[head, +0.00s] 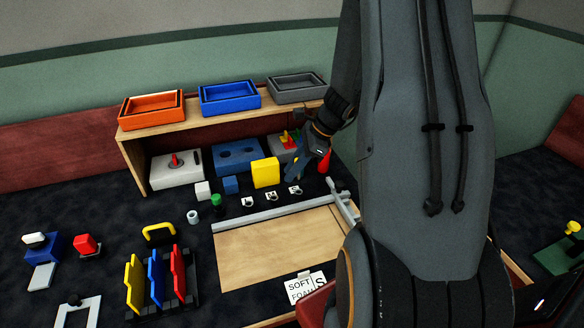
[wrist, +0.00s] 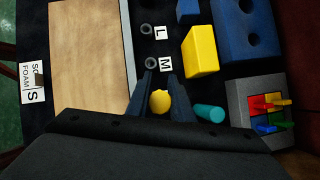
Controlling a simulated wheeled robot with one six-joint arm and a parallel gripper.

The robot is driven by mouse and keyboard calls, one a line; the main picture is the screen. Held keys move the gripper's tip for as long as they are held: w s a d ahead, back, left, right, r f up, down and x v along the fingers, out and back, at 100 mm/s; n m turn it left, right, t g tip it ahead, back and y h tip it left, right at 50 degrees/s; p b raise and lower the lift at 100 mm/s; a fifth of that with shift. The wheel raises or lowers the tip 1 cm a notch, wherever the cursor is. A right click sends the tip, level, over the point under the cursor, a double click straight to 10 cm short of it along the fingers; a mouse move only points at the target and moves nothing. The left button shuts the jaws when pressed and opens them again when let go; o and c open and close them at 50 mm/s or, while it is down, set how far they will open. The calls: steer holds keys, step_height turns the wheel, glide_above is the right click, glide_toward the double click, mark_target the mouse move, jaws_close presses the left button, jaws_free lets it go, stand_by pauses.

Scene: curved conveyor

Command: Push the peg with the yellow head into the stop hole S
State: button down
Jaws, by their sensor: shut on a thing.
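In the wrist view my gripper (wrist: 158,84) is shut on the peg with the yellow head (wrist: 160,101). The round yellow head shows between the two dark blue fingers; the shaft is hidden. The holes beside the labels L (wrist: 147,30) and M (wrist: 151,63) show just past the fingertips. The stop hole S is not visible in the wrist view; the gripper covers that area. In the head view my gripper (head: 302,164) is low behind the row of small white labels (head: 271,196), near the rightmost one. I cannot tell whether the peg touches a hole.
A teal cylinder (wrist: 209,113) stands close right of the fingers. A yellow block (wrist: 201,51), a blue block with holes (wrist: 250,28) and a grey box with coloured pieces (wrist: 265,88) are nearby. A wooden board (head: 275,245) with grey rails lies in front.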

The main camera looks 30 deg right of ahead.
steer(key=shift+f+b, duration=1.3)
steer(key=shift+f, duration=0.85)
steer(key=shift+f+b, duration=0.85)
steer(key=shift+f, duration=0.9)
stand_by(0.5)
steer(key=c, duration=1.5)
jaws_free()
steer(key=shift+r, duration=0.1)
steer(key=v, duration=0.7)
steer(key=shift+s+d+r, duration=0.15)
steer(key=shift+r, duration=0.1)
steer(key=shift+r, duration=0.1)
